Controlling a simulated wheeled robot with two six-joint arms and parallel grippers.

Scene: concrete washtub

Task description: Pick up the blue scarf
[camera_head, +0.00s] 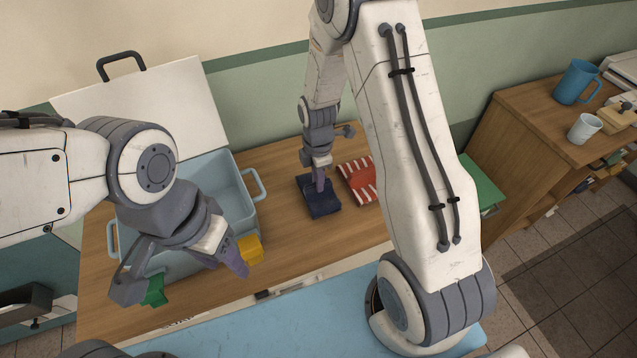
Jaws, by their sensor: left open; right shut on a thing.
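The dark blue scarf (322,207) lies as a small folded square on the wooden table, left of a red-and-white striped cloth (362,180). My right gripper (319,187) points down onto the scarf and is shut on it. The scarf seems to rest at table height; whether any of it is lifted I cannot tell. My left gripper (190,286) is in the foreground at the left, open and empty, in front of the light blue tub (225,165) and away from the scarf.
A yellow block (250,249) and a green piece (156,290) show beside my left fingers. A white board (165,100) with a dark handle stands behind the tub. A wooden cabinet at the right bears a blue jug (574,82) and a white cup (584,128).

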